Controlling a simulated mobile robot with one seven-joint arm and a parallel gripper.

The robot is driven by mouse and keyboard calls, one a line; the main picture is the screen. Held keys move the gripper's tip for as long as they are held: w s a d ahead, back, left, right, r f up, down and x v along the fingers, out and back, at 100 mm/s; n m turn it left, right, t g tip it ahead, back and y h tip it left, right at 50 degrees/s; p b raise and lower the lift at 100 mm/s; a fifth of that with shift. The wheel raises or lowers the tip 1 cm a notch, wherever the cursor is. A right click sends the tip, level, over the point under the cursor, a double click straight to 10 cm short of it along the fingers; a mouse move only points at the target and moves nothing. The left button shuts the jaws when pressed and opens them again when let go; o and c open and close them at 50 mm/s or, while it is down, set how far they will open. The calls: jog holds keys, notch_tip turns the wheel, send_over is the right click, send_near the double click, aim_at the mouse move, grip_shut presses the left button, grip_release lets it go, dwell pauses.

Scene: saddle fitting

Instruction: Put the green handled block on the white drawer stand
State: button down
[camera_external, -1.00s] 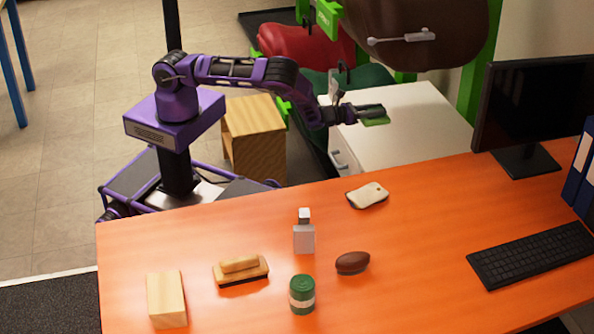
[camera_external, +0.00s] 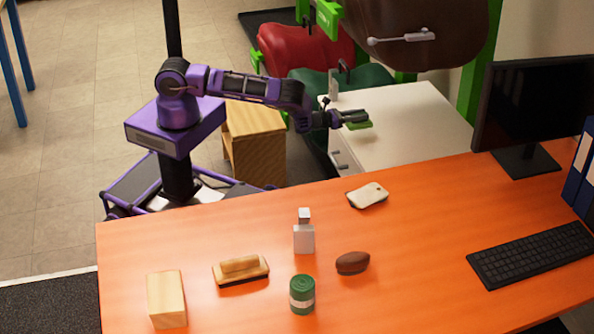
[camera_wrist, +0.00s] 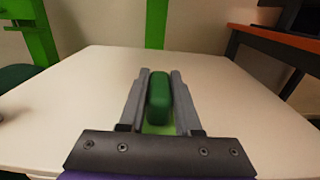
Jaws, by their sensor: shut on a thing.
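The green handled block (camera_external: 359,126) is in my gripper (camera_external: 354,117), over the left part of the white drawer stand's top (camera_external: 420,125). In the wrist view, the two grey fingers of my gripper (camera_wrist: 158,85) are shut on the dark green handle of the block (camera_wrist: 159,100), and some lighter green shows below it. The pale top of the white drawer stand (camera_wrist: 235,95) spreads out around and under the block. I cannot tell how large the gap is between block and stand, or whether they touch.
The orange table (camera_external: 430,220) stands in front of the stand, with a white cloth-like pad (camera_external: 367,196), a bottle (camera_external: 304,238), a wooden brush (camera_external: 240,269), and a keyboard (camera_external: 535,255). A monitor (camera_external: 535,105) is at the right. The stand's top looks clear.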

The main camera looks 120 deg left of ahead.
aim_at(359, 122)
jog(key=shift+f+b, duration=0.3)
jog(key=shift+f, duration=1.35)
jog(key=shift+f, duration=0.2)
jog(key=c, duration=0.6)
grip_release()
jog(key=shift+r, duration=0.35)
jog(key=p+v, duration=0.2)
jog(key=v, duration=1)
jog(key=shift+f, duration=0.15)
